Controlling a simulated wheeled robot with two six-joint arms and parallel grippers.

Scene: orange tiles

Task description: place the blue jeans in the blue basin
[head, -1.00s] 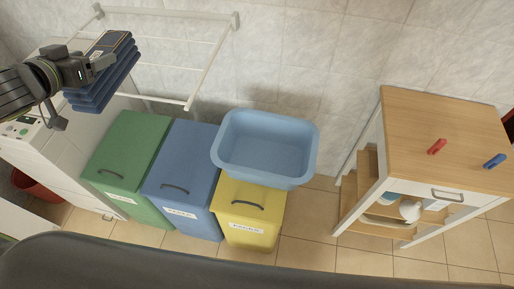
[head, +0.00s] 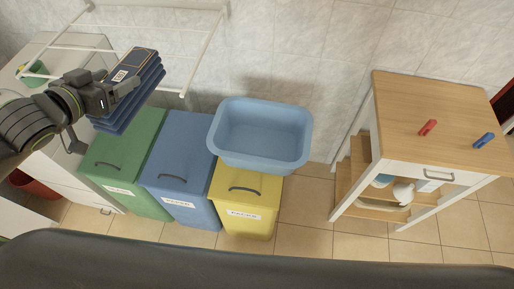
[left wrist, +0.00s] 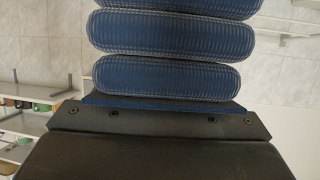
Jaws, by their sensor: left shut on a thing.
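The folded blue jeans (head: 136,98) are at the upper left of the head view, held up above the green and blue bins. My left gripper (head: 128,86) is shut on their near edge. In the left wrist view the stacked folds of the jeans (left wrist: 170,35) fill the upper middle, close to the gripper. The light blue basin (head: 260,160) sits at the middle of the head view, on the yellow bin and against the wall side. It is empty. The jeans are to the left of the basin and apart from it. My right gripper is not in view.
Lidded green (head: 128,165), blue (head: 181,160) and yellow bins (head: 243,200) stand in a row. A white wall rack (head: 205,55) is above the jeans. A wooden-topped cart (head: 430,110) with red (head: 428,128) and blue pegs (head: 483,140) stands at right. Floor between basin and cart is clear.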

